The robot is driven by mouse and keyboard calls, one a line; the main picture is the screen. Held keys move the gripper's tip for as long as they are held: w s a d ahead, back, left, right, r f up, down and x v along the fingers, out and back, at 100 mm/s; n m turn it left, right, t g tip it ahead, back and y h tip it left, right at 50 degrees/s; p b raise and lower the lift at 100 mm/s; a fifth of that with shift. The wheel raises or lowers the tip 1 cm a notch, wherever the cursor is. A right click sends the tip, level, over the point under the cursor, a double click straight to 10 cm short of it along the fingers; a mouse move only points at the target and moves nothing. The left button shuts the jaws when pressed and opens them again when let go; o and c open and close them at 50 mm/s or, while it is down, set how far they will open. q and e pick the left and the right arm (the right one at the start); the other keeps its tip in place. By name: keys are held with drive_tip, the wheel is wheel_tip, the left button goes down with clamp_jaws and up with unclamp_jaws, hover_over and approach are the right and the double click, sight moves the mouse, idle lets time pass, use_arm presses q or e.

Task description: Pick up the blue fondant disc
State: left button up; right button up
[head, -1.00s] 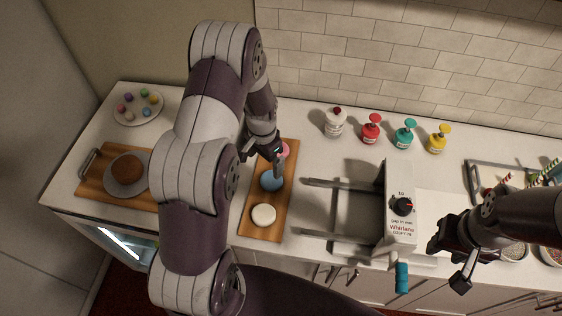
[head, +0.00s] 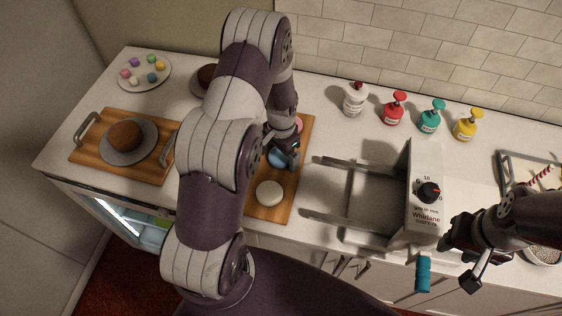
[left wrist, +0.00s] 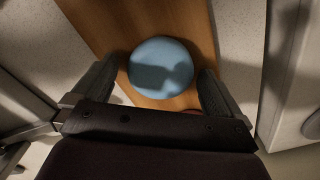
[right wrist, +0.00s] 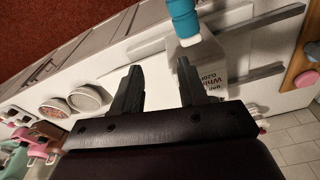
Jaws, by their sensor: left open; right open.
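The blue fondant disc (head: 279,158) lies on a wooden board (head: 262,211), between a white disc (head: 269,194) and a pink disc (head: 298,124). My left gripper (head: 290,160) is over the blue disc and partly covers it in the head view. In the left wrist view the blue disc (left wrist: 161,68) shows between the two open fingers (left wrist: 162,90), with the gripper's shadow on it. I cannot tell whether the fingers touch it. My right gripper (right wrist: 157,85) is open and empty beside the machine at the right.
The grey sheeter machine (head: 424,195) stands right of the board. Several pump bottles (head: 393,108) line the wall.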

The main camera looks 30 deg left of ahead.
use_arm(q)
drive_tip(key=shift+r, duration=0.15)
drive_tip(key=c, duration=1.1)
drive_tip(key=shift+r, duration=0.1)
